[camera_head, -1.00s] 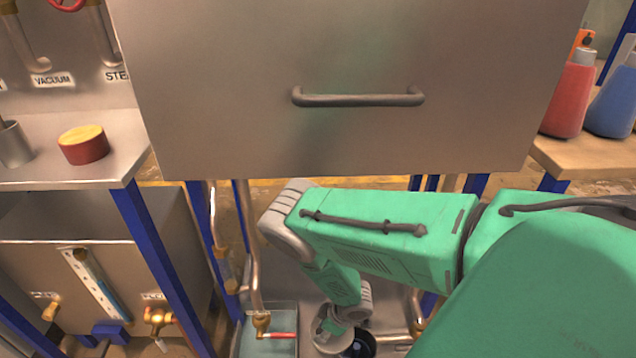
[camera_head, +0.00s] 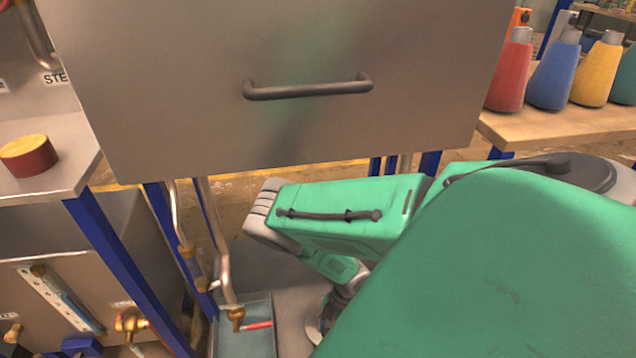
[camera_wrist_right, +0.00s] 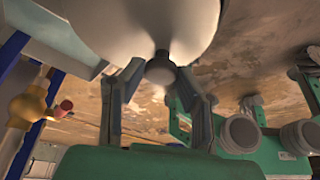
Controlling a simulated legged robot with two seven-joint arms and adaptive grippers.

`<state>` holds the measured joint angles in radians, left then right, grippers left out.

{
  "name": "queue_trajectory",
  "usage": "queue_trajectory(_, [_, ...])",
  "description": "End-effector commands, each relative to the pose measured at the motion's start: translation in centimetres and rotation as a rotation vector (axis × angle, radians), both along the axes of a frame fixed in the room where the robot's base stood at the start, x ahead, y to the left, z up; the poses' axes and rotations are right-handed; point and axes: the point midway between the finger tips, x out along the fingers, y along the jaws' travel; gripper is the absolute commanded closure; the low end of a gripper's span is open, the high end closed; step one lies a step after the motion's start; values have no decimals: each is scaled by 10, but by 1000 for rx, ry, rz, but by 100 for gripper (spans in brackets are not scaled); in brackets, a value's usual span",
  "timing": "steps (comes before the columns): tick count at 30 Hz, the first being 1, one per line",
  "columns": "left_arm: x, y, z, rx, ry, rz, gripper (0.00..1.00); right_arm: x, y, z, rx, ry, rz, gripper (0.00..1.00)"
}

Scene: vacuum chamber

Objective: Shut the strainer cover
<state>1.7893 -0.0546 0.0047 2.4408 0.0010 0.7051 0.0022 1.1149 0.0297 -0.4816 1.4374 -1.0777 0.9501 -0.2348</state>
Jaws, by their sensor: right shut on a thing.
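In the right wrist view, a large rounded pale grey body (camera_wrist_right: 150,25), which looks like the strainer cover, fills the top. A small round knob (camera_wrist_right: 161,71) on a dark stem sticks out of it. My right gripper (camera_wrist_right: 160,74) has one finger on each side of this knob and is shut on it. In the head view my green right arm reaches down to the lower middle and hides its own gripper and the cover. I cannot tell how far open the cover stands. My left gripper is in neither view.
A large steel panel with a dark handle (camera_head: 308,90) hangs above my right arm. Blue posts (camera_head: 125,270) and pipes stand left of it. A red-handled brass valve (camera_head: 237,316) is near the bottom. Bottles (camera_head: 553,80) stand on a wooden bench at right.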

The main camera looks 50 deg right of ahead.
Motion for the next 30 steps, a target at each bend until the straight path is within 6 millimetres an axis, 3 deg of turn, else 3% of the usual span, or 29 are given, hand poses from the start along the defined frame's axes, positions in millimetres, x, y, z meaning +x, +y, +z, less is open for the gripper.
queue_trajectory(12, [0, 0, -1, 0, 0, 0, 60, -17, -17, -2, -8, 4, 197, 100])
queue_trajectory(29, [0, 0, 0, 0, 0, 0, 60, -20, -22, -2, -11, 4, 229, 100])
queue_trajectory(30, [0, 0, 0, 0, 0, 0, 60, -20, -22, -2, -11, 4, 229, 69])
